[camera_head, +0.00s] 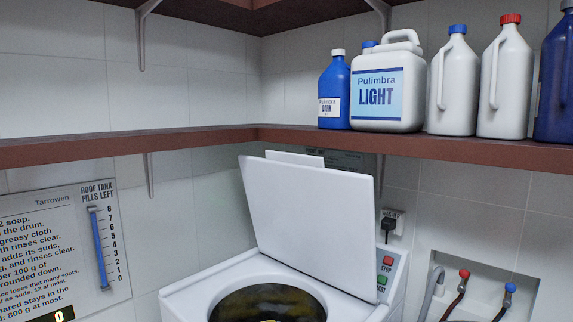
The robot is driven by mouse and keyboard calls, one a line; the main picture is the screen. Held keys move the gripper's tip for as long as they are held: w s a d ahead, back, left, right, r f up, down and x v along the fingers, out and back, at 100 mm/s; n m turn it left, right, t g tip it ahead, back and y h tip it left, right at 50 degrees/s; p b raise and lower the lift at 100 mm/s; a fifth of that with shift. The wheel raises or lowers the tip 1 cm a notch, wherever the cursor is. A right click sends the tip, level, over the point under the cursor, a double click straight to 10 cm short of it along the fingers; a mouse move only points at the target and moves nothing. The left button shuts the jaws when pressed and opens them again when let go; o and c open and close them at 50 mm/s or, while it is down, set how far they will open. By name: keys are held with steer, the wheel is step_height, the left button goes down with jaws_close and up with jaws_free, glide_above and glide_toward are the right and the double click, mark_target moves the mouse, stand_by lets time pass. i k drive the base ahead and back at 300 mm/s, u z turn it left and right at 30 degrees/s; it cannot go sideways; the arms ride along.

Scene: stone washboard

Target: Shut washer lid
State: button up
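The white washer (190,296) stands in the corner at the bottom middle of the picture. Its white lid (312,215) is raised, leaning back a little past upright behind the opening. The round drum opening (268,303) is uncovered, with dark, yellowish contents in it; its lower part is cut off by the frame. A control panel with a red stop button (387,261) and a green start button (381,281) is at the lid's right. My gripper is not in view.
A brown corner shelf (200,137) runs above the lid, carrying a white jug (388,85) and several bottles. A wall board (60,250) is at left. A plug (388,224) and hose taps (464,274) are at right.

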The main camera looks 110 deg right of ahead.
mark_target(316, 220)
steer(key=z, duration=4)
